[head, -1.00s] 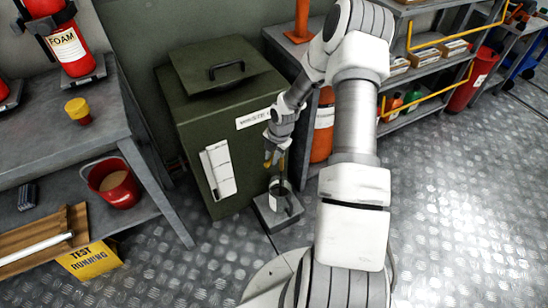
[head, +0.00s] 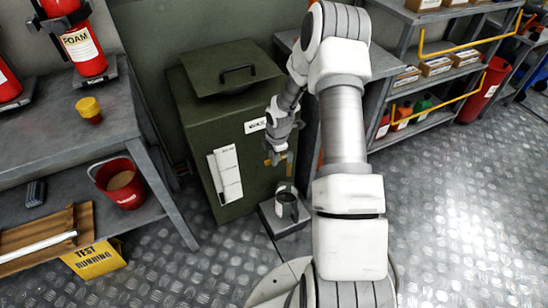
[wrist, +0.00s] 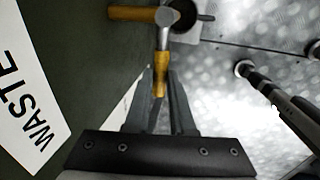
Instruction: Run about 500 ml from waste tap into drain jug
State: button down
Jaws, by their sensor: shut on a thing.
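The green waste tank (head: 205,125) stands against the wall, its WASTE label (wrist: 32,112) at left in the wrist view. The waste tap (wrist: 130,13) sticks out of its front, with a yellow lever (wrist: 161,72) toward me. My gripper (wrist: 160,98) is shut on this lever; it also shows in the head view (head: 277,158). The drain jug (head: 287,198) stands upright below the tap, on a low grey stand (head: 272,224). In the wrist view the tap partly covers the jug (wrist: 184,14). Its level, and whether liquid runs, I cannot tell.
A metal bench (head: 98,130) with a red bucket (head: 120,182) below it stands at left. Shelving (head: 425,90) with yellow rails is at right, close behind my arm. The checker-plate floor (head: 465,220) is clear at right.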

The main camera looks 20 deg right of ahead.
jog(key=c, duration=0.8)
grip_release()
jog(key=shift+o, duration=0.2)
jog(key=shift+r, duration=0.1)
jog(key=s+r+p, duration=0.3)
jog(key=r+p, duration=0.3)
jog(key=r, duration=1.1)
jog(key=shift+s, duration=0.15)
